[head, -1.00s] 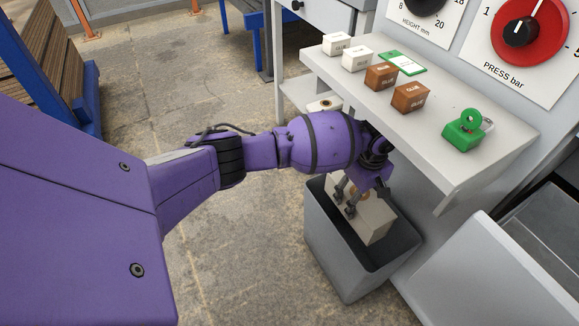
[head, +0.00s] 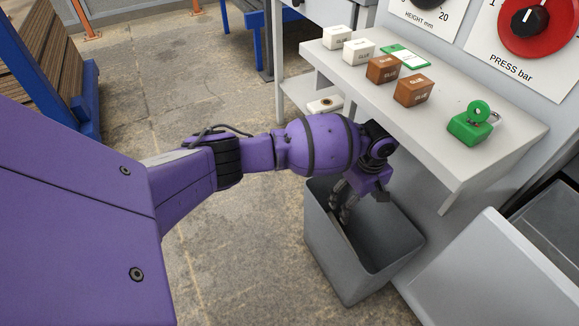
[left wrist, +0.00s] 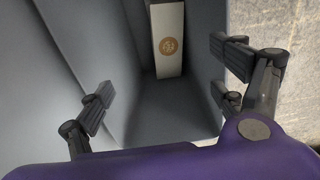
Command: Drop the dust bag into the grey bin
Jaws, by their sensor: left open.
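The grey bin (head: 340,262) stands on the floor below the white shelf, and its inside fills much of the left wrist view (left wrist: 190,120). My left gripper (head: 345,208) is just over the bin's mouth, its fingers pointing down. In the left wrist view, my left gripper's fingers (left wrist: 165,85) are spread apart with nothing between them. The dust bag (left wrist: 169,45), pale with a tan round emblem, is down inside the bin, beyond the fingertips and apart from them. My right gripper is not in view.
The shelf (head: 440,150) above the bin holds white boxes (head: 358,52), brown boxes (head: 413,90), a green card (head: 405,58) and a green padlock (head: 472,122). A white item (head: 325,105) lies on a lower shelf. Open floor (head: 240,270) is left of the bin.

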